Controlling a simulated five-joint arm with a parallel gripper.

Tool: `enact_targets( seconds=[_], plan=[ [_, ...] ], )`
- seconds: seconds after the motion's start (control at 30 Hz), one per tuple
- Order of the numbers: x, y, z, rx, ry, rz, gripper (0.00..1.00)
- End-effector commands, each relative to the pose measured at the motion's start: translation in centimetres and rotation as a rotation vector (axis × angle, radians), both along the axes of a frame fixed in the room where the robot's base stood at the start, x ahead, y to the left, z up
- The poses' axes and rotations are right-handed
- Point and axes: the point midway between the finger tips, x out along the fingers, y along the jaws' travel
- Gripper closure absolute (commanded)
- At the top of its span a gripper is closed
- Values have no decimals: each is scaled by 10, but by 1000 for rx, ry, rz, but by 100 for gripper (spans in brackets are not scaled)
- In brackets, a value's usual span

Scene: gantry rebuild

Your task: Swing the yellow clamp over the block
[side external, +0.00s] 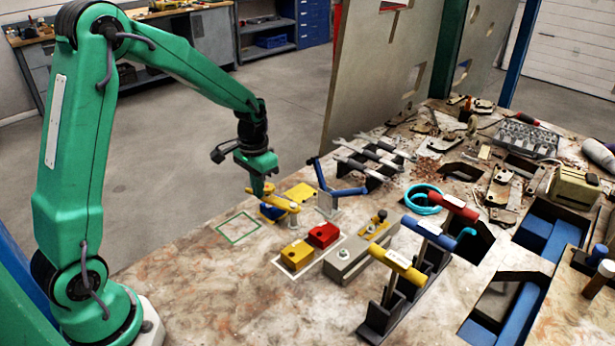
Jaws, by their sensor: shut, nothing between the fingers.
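The yellow clamp (282,203) is a bar on a short pale post, its free end pointing left toward my gripper. A blue block (270,212) shows beneath the bar and is partly hidden by it. In this view the bar passes across the block; I cannot tell whether it touches it. My gripper (258,190) points down, shut and empty, at the bar's free end. I cannot tell whether the fingertips touch the bar.
A yellow block (297,255) and a red block (323,235) sit in front. The green-outlined square (238,228) on the left is empty.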

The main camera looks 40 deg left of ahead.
Motion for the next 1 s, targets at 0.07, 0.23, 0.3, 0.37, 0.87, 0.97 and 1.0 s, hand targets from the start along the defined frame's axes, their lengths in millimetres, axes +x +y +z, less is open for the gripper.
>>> enact_targets(
  seconds=[0.07, 0.23, 0.3, 0.37, 0.87, 0.97, 1.0],
  plan=[
    [1, 1, 0, 0, 0, 1, 100],
    [2, 2, 0, 0, 0, 0, 100],
    [2, 2, 0, 0, 0, 0, 100],
    [2, 2, 0, 0, 0, 0, 100],
    [11, 6, 0, 0, 0, 1, 100],
    [14, 7, 0, 0, 0, 1, 100],
    [15, 8, 0, 0, 0, 0, 100]
  ],
)
